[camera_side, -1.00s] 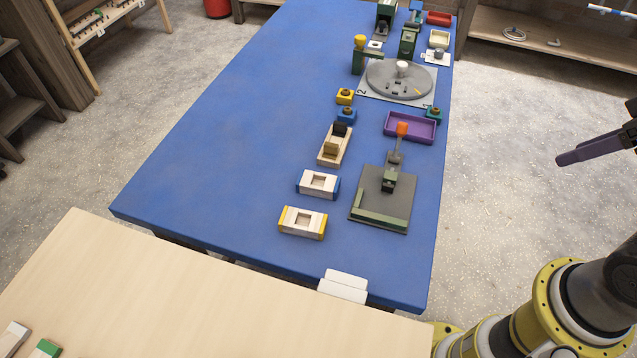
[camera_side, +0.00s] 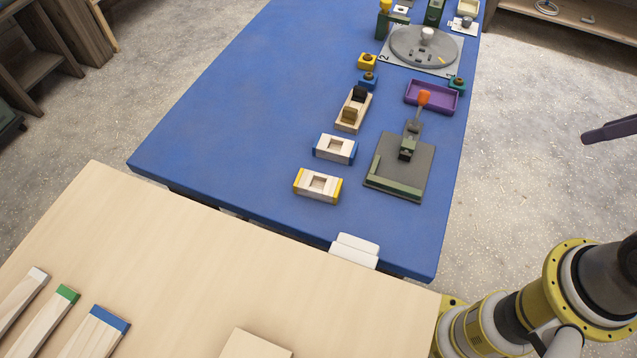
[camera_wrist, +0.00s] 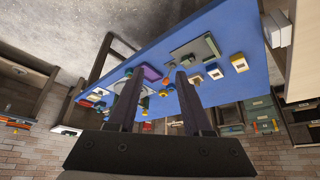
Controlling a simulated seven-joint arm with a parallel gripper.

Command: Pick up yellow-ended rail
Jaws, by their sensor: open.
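A short pale wooden block with yellow ends (camera_side: 318,186) and a square recess lies on the blue table, near its front edge; it also shows in the wrist view (camera_wrist: 239,63). On the pale wooden table lie pieces with a white end (camera_side: 25,292), a green end (camera_side: 50,318) and a blue end (camera_side: 95,332), cut off by the picture edge. No long rail with a visible yellow end shows there. My gripper (camera_wrist: 158,73) is open and empty, in the air away from the tables. In the side view only a dark part shows at the right edge.
A blue-ended block (camera_side: 336,148) lies behind the yellow-ended one. A grey plate with a clamp (camera_side: 402,165) and a purple tray (camera_side: 432,96) stand to the right. A plain pale wood piece (camera_side: 255,345) lies at the bottom edge. The left of the blue table (camera_side: 230,130) is clear.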

